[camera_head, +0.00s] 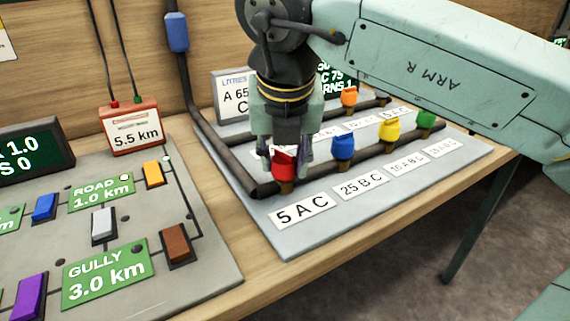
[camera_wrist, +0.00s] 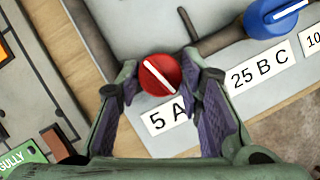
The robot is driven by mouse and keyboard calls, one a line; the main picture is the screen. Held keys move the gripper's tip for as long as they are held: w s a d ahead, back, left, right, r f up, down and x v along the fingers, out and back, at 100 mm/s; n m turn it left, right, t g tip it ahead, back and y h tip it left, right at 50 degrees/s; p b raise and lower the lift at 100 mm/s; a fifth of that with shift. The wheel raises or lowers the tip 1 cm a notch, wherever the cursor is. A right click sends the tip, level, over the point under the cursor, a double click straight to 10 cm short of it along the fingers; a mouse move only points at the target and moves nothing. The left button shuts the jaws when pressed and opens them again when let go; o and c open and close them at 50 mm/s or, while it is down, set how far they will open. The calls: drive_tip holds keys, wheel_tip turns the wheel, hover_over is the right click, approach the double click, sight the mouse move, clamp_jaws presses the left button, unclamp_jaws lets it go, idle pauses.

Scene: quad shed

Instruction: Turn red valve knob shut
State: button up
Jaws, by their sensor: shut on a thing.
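The red valve knob (camera_head: 283,163) sits on the front pipe of the grey valve board, at its left end above the label "5 A C". My gripper (camera_head: 283,150) reaches down over it from above. In the wrist view the round red knob (camera_wrist: 160,75) with a white bar lies between the two purple-padded fingers of my gripper (camera_wrist: 160,92). The fingers are shut on the knob. The white bar runs diagonally, from upper left to lower right. The knob's stem is mostly hidden in the wrist view.
A blue knob (camera_head: 343,148), a yellow knob (camera_head: 389,130) and a green knob (camera_head: 426,119) stand to the right along the same pipe. An orange knob (camera_head: 349,97) is on the pipe behind. A grey switch board (camera_head: 210,262) lies to the left, beside a red 5.5 km meter (camera_head: 133,130).

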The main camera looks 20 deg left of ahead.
drive_tip(key=shift+a+m+h, duration=0.1)
drive_tip(key=shift+m+h, duration=0.5)
drive_tip(key=shift+m, duration=1)
drive_tip(key=o, duration=1.1)
drive_tip(key=shift+o, duration=0.2)
drive_tip(key=v, duration=0.7)
drive_tip(key=shift+s+r, duration=0.2)
drive_tip(key=shift+s, duration=0.05)
